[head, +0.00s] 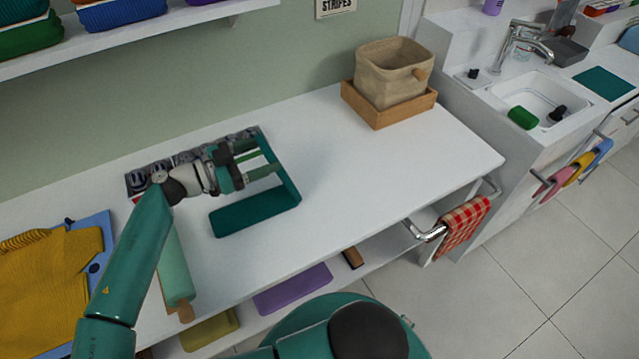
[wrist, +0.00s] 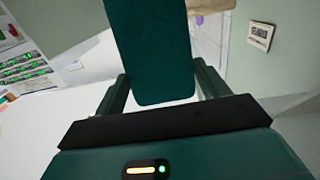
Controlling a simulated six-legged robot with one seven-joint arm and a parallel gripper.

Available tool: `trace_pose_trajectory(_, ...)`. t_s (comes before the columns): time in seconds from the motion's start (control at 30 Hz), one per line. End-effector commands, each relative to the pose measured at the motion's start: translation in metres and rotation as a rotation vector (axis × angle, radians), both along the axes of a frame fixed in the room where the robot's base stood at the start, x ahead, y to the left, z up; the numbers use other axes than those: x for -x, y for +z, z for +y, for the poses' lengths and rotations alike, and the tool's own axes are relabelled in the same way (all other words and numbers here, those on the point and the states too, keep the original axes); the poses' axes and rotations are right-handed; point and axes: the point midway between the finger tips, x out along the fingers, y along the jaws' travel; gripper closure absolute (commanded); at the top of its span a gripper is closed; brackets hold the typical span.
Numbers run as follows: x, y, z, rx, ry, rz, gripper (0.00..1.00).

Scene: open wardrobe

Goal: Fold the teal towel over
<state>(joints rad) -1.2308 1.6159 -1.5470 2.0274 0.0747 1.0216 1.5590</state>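The dark teal towel (head: 255,212) lies on the white countertop. Its near part is flat, and its right side shows as a narrow raised strip running back toward the wall. My gripper (head: 265,161) is above the counter, pointing right, its two fingers apart and their tips close to the raised strip. In the wrist view my gripper (wrist: 163,90) has a finger on each side, with a flap of the towel (wrist: 150,50) showing between or just beyond them. I cannot tell whether the fingers touch the cloth.
A patterned dark item (head: 150,180) lies behind my arm. A mint roll (head: 175,270) and a mustard garment (head: 45,275) on a blue board lie left. A fabric basket in a wooden tray (head: 388,104) stands at the back right. The counter right of the towel is clear.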

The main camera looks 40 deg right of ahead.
Motion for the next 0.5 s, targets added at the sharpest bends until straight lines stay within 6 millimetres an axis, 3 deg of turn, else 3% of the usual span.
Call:
trace_pose_trajectory(0.17, -0.005, -0.004, 0.018, 0.0, 0.002, 0.0, 0.31)
trace_pose_trajectory(0.5, -0.006, -0.004, 0.021, 0.0, 0.001, -0.001, 0.31)
